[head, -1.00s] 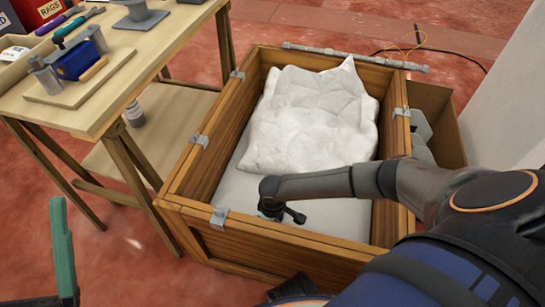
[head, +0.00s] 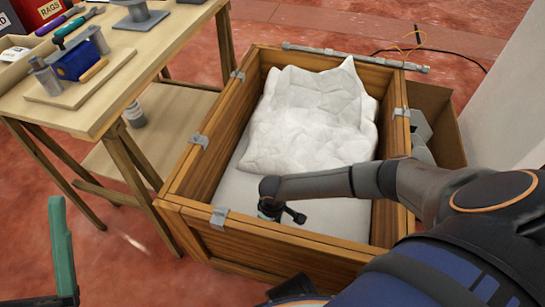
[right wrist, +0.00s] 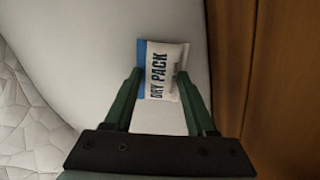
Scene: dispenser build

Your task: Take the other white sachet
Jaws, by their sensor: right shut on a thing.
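A white sachet (right wrist: 163,58) with a blue end band and the words DRY PACK lies on the pale floor of the wooden crate (head: 272,248), in the right wrist view. My right gripper (right wrist: 160,82) is shut on it, one green finger at each side. In the head view my right gripper (head: 270,211) reaches down near the crate's front, and the sachet is hidden there. A green finger of my left gripper (head: 62,248) shows at the lower left, outside the crate; its opening cannot be made out.
A crumpled white quilted pad (head: 312,118) fills the crate's back part. The wooden crate walls stand close around my right arm. A workbench (head: 128,75) with tools is at the left, and an open cardboard box (head: 440,110) is at the right.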

